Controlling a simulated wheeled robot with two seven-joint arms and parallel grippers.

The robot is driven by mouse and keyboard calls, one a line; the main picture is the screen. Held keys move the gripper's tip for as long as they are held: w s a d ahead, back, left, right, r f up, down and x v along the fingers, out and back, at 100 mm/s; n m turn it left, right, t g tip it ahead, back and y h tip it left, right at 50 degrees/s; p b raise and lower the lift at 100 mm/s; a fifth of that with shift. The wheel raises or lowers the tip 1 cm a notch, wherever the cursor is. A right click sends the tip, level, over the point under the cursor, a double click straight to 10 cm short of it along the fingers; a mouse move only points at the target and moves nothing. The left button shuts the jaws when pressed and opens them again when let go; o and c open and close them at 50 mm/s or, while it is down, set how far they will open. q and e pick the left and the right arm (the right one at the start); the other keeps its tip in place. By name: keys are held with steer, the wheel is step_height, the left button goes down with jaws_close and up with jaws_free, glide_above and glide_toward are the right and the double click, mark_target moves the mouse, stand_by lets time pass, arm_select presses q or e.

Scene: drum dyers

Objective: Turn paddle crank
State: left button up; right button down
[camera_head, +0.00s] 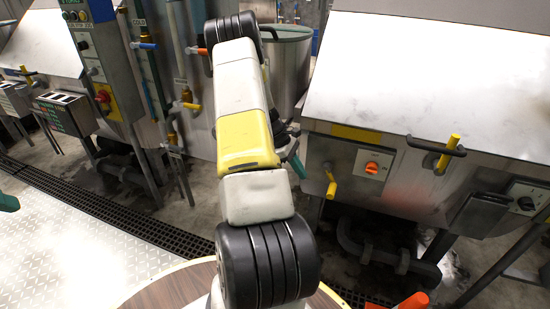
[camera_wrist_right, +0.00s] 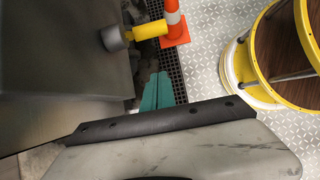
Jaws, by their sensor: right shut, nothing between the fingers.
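A yellow-gripped crank (camera_head: 331,183) sticks out from the front of the steel drum machine at the right, left of an orange switch. A second handle, a dark bar with an upright yellow grip (camera_head: 448,153), is further right on the same machine. I cannot tell which is the paddle crank. My right gripper (camera_head: 298,163) has teal fingers, shut and empty, left of and apart from the first crank. In the right wrist view the shut fingers (camera_wrist_right: 157,92) lie below a yellow grip (camera_wrist_right: 150,30) on a grey hub. Only a teal tip of my left gripper (camera_head: 8,202) shows at the left edge.
The steel drum machine (camera_head: 430,75) with its control panel fills the right. An orange cone (camera_wrist_right: 174,25) stands on the floor. A floor drain (camera_head: 110,222) runs across; pipes and valves stand behind my arm.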

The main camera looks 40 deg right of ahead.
steer(key=s+d+f, duration=0.4)
steer(key=s, duration=0.2)
steer(key=shift+s+f, duration=0.35)
steer(key=shift+s, duration=0.05)
steer(key=shift+s+d+g+h, duration=0.1)
steer(key=shift+s+g+h, duration=0.15)
steer(key=shift+g+h, duration=0.25)
